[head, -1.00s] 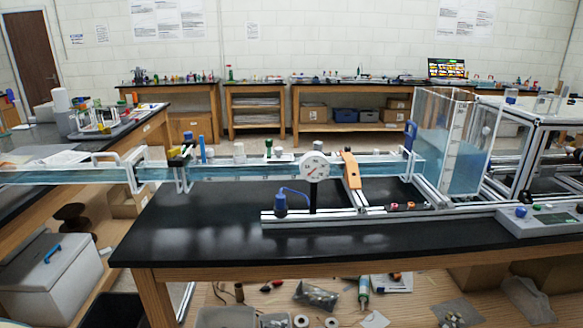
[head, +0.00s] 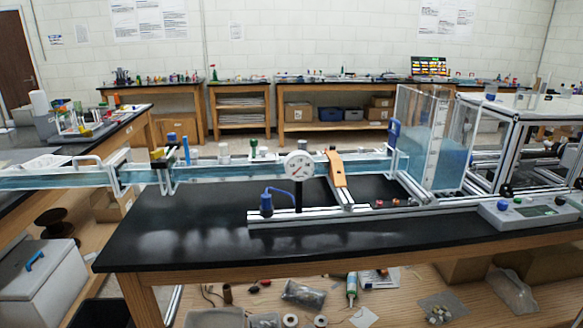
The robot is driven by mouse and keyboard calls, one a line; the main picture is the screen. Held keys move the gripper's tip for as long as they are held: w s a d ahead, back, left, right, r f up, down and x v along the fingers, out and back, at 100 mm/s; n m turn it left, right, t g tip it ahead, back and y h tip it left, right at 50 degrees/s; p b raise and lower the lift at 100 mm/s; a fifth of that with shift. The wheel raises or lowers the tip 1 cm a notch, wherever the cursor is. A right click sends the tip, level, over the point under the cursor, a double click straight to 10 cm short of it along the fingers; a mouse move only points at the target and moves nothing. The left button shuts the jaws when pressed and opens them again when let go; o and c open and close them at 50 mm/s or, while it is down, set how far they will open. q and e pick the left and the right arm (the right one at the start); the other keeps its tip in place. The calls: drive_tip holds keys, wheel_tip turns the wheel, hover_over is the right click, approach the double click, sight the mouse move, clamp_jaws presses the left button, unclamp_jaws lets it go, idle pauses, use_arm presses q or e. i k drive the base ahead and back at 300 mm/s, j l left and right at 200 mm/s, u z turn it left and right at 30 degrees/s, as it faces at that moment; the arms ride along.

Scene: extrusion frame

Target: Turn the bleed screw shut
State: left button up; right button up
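I cannot tell which small fitting is the bleed screw. A clear water channel (head: 225,172) runs along the black-topped bench, with several small fittings on its top, among them a green-capped one (head: 253,147) and a blue upright one (head: 186,150). A round white dial gauge (head: 299,165) stands in front of the channel on a dark post. An orange lever-like piece (head: 336,169) leans beside the gauge. Neither of my grippers is in view.
A clear tank (head: 420,140) with blue water stands at the right end of the channel, beside an aluminium extrusion frame (head: 490,150). A control box (head: 530,213) sits at the bench's right front. The bench top (head: 170,235) is bare at front left. Loose parts lie on the lower shelf.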

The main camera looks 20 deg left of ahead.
sight(194, 154)
drive_tip(key=u, duration=1.4)
drive_tip(key=i, duration=0.05)
